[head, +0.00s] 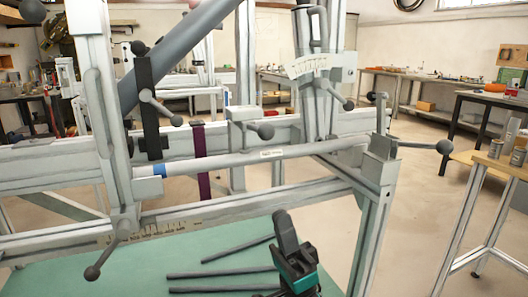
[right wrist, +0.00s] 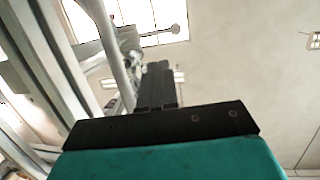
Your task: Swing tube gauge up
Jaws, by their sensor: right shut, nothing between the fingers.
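The metal frame jig (head: 215,205) fills the left and middle of the head view. A long pale round tube (head: 220,160) with a blue band and a small white label lies nearly level across it, its right end at a bracket (head: 378,160). A thick dark grey tube (head: 180,52) slants up to the right behind the left post. No part is clearly marked as the tube gauge. My right gripper (head: 284,222) is shut and empty, pointing up below the pale tube and apart from it. Its black fingers (right wrist: 158,85) also show in the right wrist view. My left gripper is out of view.
Several thin dark rods (head: 222,273) lie on the green surface (head: 140,265) beside my right gripper. Ball-ended levers (head: 440,147) stick out from the jig. An upright post with a scale plate (head: 308,65) stands behind. Open floor lies right of the jig.

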